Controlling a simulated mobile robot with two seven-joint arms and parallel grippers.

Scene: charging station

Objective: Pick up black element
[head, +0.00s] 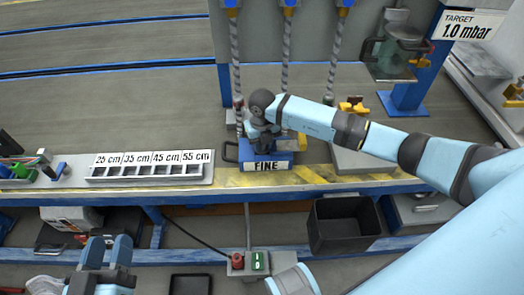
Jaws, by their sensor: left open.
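My left gripper (107,250) is at the bottom left, in front of the bench, with its two fingers pointing up and apart. It is open and I see nothing between the fingers. My right arm reaches in from the right, and its gripper (262,138) is at the blue block labelled FINE (283,157) on the bench. The wrist covers the right fingertips, so I cannot tell what they touch. No single black element stands out clearly. A dark object (10,142) is cut off at the left edge of the bench, apart from both grippers.
A white rack with length labels (150,180) stands on the bench. Twisted cables (284,65) hang above the FINE block. Below the bench are an open black bin (318,240), a dark tray (190,285) and a red and green switch box (248,263).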

